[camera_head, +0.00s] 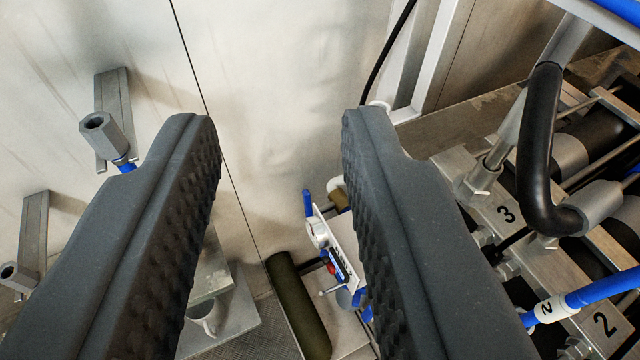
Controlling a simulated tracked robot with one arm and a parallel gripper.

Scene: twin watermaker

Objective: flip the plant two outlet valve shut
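My gripper (281,125) is open and empty, its two dark ribbed fingers well apart in the foreground. Between the fingers, lower down and farther off, is a small fitting with a blue lever (308,204), a round white part (317,232) and a white label plate (340,258). The right finger hides part of this fitting. I cannot read the plate or tell whether this is the plant two outlet valve. The lever stands close to upright in the picture. My fingers touch nothing that I can see.
At right, a metal block (512,192) marked 3 and 2 carries a black hose (541,150) and a blue hose (603,289). Metal brackets (113,110) jut from the left wall. A dark green cylinder (297,305) lies low in the middle. Bare wall (280,60) lies ahead.

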